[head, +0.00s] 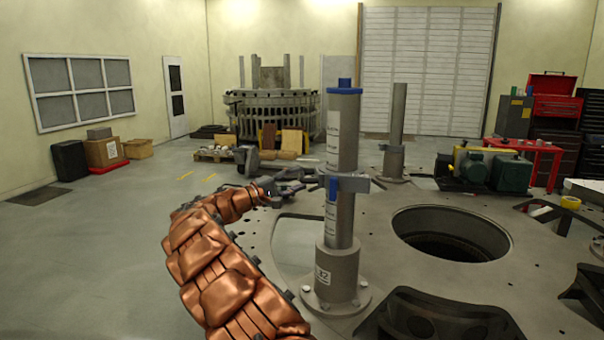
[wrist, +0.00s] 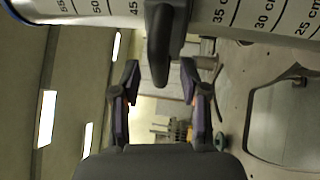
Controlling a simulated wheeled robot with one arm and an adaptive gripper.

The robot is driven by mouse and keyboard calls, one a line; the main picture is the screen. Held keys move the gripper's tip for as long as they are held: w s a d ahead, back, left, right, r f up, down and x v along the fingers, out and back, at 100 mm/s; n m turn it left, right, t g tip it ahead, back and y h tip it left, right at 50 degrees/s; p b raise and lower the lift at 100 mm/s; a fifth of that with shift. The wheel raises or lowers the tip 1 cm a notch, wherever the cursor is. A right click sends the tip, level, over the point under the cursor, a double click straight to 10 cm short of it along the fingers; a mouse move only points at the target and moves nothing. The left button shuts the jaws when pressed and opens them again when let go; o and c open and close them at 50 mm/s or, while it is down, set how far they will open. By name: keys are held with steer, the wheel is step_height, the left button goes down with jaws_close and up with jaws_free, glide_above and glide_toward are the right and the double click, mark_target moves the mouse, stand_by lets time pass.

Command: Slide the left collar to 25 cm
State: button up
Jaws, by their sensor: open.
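The left post (head: 343,135) is an upright grey tube with a blue cap and a flanged base. Its left collar (head: 347,183) sits around it at mid-height, with a lug pointing toward my gripper (head: 308,181). In the wrist view the post (wrist: 95,8) lies sideways with a printed scale. The collar's dark lug (wrist: 160,50) covers the stretch between the 45 and 35 marks, around 40 cm. The 30 and 25 marks show further right. My gripper (wrist: 160,75) is open, one finger on each side of the lug's end, with gaps visible on both sides.
A second post (head: 398,112) with its own collar-like piece stands farther back. The round plate (head: 300,238) has a large hole (head: 450,233) to the right of the left post. A green machine (head: 490,168) and red table stand at the right. Open floor lies to the left.

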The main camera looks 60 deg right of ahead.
steer(key=shift+x, duration=1.05)
jaws_close()
